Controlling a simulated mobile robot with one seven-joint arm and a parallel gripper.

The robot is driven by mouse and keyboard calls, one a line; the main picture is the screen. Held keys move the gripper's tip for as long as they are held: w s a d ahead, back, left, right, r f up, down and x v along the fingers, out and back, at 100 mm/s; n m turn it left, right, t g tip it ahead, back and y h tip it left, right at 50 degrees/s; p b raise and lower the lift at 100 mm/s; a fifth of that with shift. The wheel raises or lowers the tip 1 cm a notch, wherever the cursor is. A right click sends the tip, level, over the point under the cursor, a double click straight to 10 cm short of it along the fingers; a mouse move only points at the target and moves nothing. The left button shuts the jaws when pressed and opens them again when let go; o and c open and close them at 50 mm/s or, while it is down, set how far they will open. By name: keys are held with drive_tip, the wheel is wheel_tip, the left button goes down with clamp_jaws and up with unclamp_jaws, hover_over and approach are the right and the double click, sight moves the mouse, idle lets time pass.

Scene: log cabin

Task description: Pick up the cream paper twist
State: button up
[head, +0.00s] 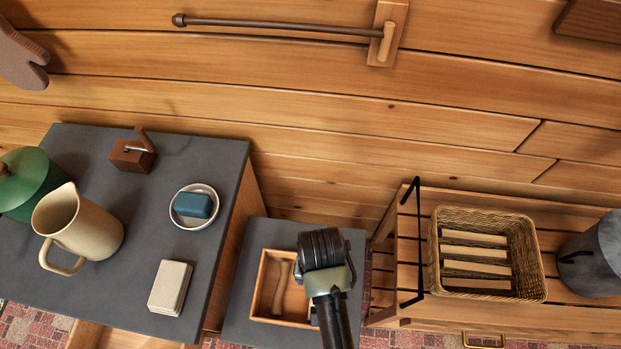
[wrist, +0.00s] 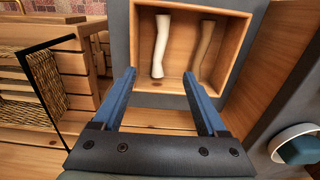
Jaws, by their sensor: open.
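The cream paper twist (wrist: 161,45) lies in a shallow wooden tray (wrist: 180,86) in the wrist view. A tan-brown twist (wrist: 202,48) lies beside it to the right, apart from it. My gripper (wrist: 159,73) is open and empty, and its two blue fingers point towards the tray. The lower end of the cream twist shows between the fingertips in the picture; the height gap is hard to judge. In the head view the tray (head: 257,296) holds the tan-brown twist (head: 281,288), while my arm hides the cream one.
The tray sits on a low grey-topped stand (head: 240,318). A taller grey counter (head: 190,155) to the left carries a jug (head: 88,230), a soap dish (head: 178,212) and a cream block (head: 170,287). A slatted bench (head: 570,250) with a wicker basket (head: 435,262) stands to the right.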

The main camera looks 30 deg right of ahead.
wheel_tip(320, 180, down, 13)
drive_tip(key=shift+r+b, duration=0.2)
drive_tip(key=shift+b, duration=0.75)
clamp_jaws()
